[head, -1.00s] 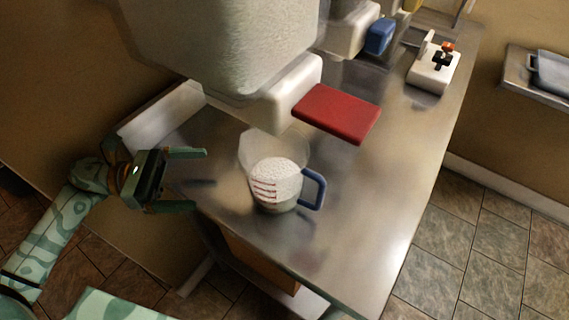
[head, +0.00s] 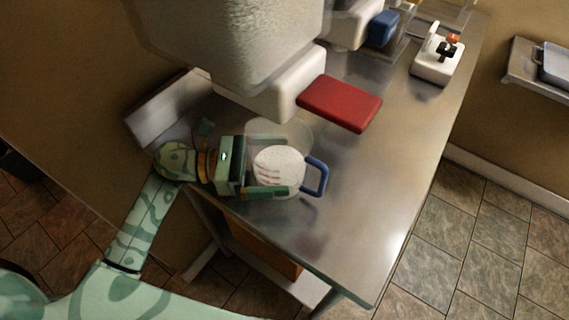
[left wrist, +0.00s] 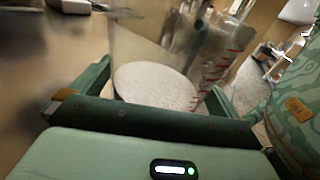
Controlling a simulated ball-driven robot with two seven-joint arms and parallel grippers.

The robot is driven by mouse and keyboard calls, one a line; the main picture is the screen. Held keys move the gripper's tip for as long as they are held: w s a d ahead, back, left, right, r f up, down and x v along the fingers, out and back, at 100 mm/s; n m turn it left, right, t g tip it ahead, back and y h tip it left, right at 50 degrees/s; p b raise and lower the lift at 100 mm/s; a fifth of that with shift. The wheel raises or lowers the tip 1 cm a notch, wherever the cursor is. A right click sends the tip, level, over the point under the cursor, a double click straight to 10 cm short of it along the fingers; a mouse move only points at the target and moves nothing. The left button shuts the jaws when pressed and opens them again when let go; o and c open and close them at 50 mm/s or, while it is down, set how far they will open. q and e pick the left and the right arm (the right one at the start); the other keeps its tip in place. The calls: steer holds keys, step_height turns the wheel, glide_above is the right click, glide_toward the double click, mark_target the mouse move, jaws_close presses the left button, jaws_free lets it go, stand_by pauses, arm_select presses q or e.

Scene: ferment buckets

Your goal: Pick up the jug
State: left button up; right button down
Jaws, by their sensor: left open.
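The jug (head: 280,166) is clear, with white contents, red marks on its side and a blue handle on its right. It stands upright on the steel table (head: 375,190). My left gripper (head: 273,167) is open and comes in from the left, with its fingers on either side of the jug. In the left wrist view the jug (left wrist: 155,84) lies between the open fingers (left wrist: 155,95), its white contents in front of the palm. I cannot tell whether a finger touches it. My right gripper is not in view.
A large grey container (head: 225,40) with a white spout block and red lever (head: 340,102) stands just behind the jug. A blue lever (head: 383,28) and a small white device (head: 438,62) are farther back. The table right of the jug is clear.

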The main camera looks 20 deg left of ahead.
arm_select(q)
steer(key=c, duration=1)
steer(key=shift+o, duration=0.2)
steer(key=shift+r, duration=0.15)
